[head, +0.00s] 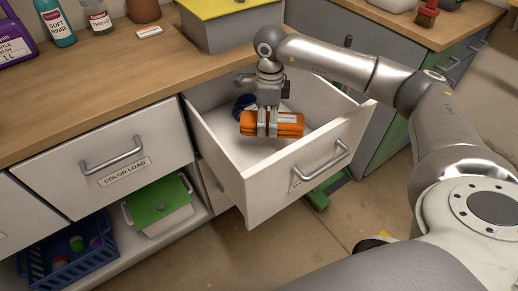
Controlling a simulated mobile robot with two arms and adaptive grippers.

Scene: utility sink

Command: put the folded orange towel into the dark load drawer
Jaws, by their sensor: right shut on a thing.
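My right gripper (267,134) is shut on the folded orange towel (289,124), with its fingers pointing down across the towel's front. The towel is a rolled-looking orange bundle inside the outline of an open white drawer (262,187). I cannot tell whether it touches the drawer floor. The drawer is pulled well out; its label is small and mostly unreadable behind the handle. A dark blue item (243,103) lies in the drawer behind the towel, partly hidden by the gripper. My left gripper is not in view.
A shut drawer labelled COLOR LOAD (112,163) is to the left. Below are a green-lidded box (158,203) and a blue basket (66,262). Bottles (56,22) and a yellow-topped grey bin (225,30) stand on the wooden counter (120,75).

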